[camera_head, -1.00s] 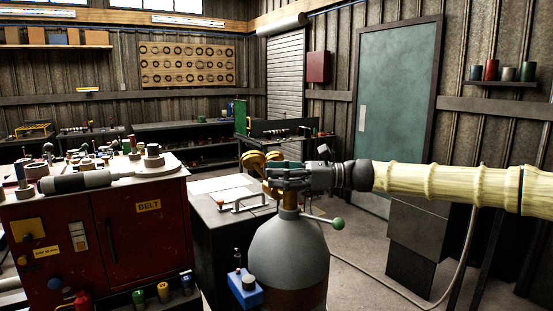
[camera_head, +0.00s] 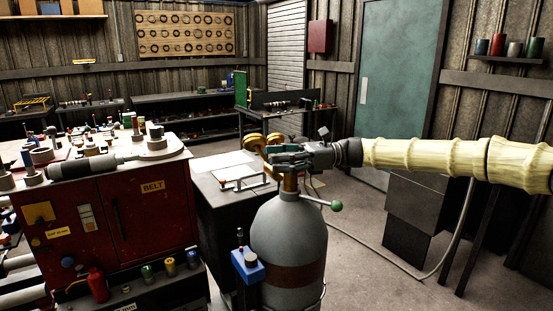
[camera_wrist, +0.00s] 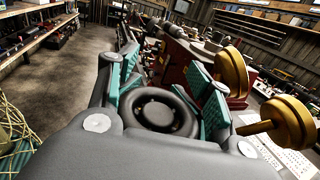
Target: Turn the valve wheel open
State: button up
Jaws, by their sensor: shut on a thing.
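The valve wheel (camera_wrist: 160,110) is a dark round handwheel; in the wrist view it sits between the teal pads of my gripper (camera_wrist: 166,92). The pads press on its two sides. In the head view my gripper (camera_head: 288,156) is at the top of a grey gas cylinder (camera_head: 290,235), over its brass neck (camera_head: 290,184), and hides the wheel. Two brass gauges (camera_head: 255,141) stand just left of my gripper; they also show at the right of the wrist view (camera_wrist: 232,72). How far the wheel is turned cannot be told.
A green-knobbed lever (camera_head: 336,205) sticks out right of the cylinder. A red cabinet (camera_head: 140,215) with loose parts on top stands at the left. A bench with papers (camera_head: 222,160) is behind the cylinder.

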jog(key=shift+w+d, duration=0.1)
jog(key=shift+d, duration=0.05)
jog(key=o, duration=0.7)
jog(key=shift+o, duration=0.9)
jog(key=shift+d, duration=0.3)
jog(key=shift+a, duration=0.3)
jog(key=v, duration=1.2)
jog(key=shift+d, duration=0.2)
